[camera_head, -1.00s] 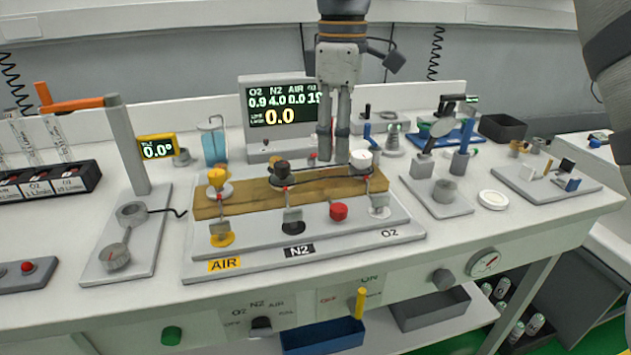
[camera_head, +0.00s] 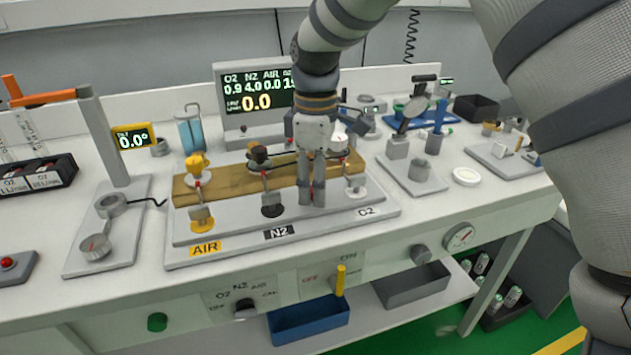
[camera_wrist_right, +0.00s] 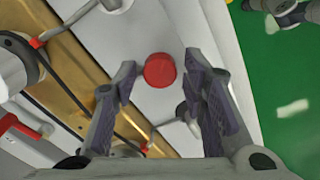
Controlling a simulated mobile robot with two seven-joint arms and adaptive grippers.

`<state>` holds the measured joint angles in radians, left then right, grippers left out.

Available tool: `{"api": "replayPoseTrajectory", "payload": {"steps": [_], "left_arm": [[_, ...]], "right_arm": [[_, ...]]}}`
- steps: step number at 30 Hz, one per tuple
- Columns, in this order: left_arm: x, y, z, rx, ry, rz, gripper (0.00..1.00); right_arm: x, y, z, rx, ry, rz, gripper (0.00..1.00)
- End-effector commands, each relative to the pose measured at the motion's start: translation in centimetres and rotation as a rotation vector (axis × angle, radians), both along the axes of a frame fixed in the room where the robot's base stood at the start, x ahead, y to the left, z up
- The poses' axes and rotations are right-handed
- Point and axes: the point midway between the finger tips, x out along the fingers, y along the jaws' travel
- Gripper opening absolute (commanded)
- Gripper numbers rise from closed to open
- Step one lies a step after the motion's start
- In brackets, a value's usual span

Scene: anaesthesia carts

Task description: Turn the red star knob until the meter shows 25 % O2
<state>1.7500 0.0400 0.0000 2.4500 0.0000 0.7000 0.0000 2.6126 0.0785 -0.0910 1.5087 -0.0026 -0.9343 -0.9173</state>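The red knob (camera_wrist_right: 160,70) shows in the right wrist view as a round red cap on the pale plate. In the head view it is hidden behind my right gripper (camera_head: 311,197), which points down at the front of the gas plate (camera_head: 330,222). In the wrist view the fingers of my right gripper (camera_wrist_right: 160,66) are spread, one on each side of the knob, with gaps visible.
A grey post (camera_head: 104,138) stands left. A mirror stand (camera_head: 398,147) stands right.

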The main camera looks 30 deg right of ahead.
Motion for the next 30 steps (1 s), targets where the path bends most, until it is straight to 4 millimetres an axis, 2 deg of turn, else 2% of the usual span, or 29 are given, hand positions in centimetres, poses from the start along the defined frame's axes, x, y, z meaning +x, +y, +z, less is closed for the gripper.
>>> {"api": "replayPoseTrajectory", "payload": {"steps": [1, 4, 17, 30], "left_arm": [[0.0, 0.0, 0.0, 0.000, 0.000, 0.000, 0.46], [0.0, 0.0, 0.0, 0.000, 0.000, 0.000, 0.46], [0.4, 0.0, 0.4, 0.000, -0.015, 0.000, 0.46], [1.1, 0.0, 1.0, 0.000, -0.041, 0.000, 0.46]], "right_arm": [[0.0, 0.0, 0.0, 0.000, 0.000, 0.000, 0.21], [0.0, 0.0, 0.0, 0.000, 0.000, 0.000, 0.00], [0.0, 0.0, 0.1, 0.001, 0.001, -0.078, 0.00], [0.0, 0.0, 0.0, 0.001, 0.003, -0.439, 0.00]]}}
